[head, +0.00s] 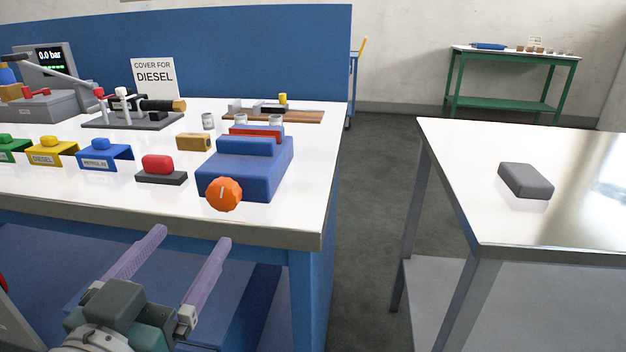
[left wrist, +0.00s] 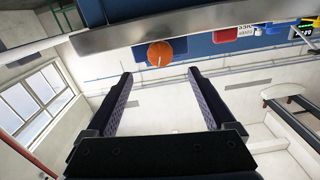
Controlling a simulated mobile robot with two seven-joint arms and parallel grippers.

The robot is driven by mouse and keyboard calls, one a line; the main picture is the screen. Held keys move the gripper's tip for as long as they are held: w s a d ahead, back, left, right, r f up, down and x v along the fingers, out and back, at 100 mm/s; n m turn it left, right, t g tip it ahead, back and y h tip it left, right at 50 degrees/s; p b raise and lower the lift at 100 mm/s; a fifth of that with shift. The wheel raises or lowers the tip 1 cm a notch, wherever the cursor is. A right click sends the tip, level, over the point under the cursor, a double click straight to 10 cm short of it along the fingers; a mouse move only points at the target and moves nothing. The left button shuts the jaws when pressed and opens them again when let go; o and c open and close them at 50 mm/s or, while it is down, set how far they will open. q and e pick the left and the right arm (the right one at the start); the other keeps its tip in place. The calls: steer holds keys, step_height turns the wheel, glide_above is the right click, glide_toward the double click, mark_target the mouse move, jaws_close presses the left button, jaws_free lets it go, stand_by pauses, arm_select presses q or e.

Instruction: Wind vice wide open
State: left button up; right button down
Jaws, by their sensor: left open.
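The blue vice (head: 245,165) stands at the front right of the white-topped workbench (head: 290,212). Its orange knob (head: 224,194) faces the bench's front edge and bears a pale line. A red strip (head: 255,134) shows behind the front blue jaw; the gap between the jaws is hard to judge. My left gripper (head: 185,245) is open and empty, in front of and below the bench edge, apart from the knob. In the left wrist view the knob (left wrist: 160,54) shows beyond the open fingers (left wrist: 160,82). My right gripper is not in view.
Left of the vice are a red block on a dark base (head: 158,169), a wooden block (head: 193,142), and blue (head: 104,153) and yellow (head: 52,152) covers. A metal table (head: 470,215) with a grey block (head: 525,181) stands right, across a clear floor gap.

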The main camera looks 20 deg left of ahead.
mark_target(220, 198)
arm_select(q)
steer(key=b+x, duration=0.1)
steer(key=x, duration=0.8)
steer(key=shift+w, duration=0.1)
steer(key=shift+c, duration=0.4)
steer(key=c, duration=1.3)
steer(key=shift+r, duration=0.1)
steer(key=n, duration=0.4)
steer(key=shift+n, duration=1.9)
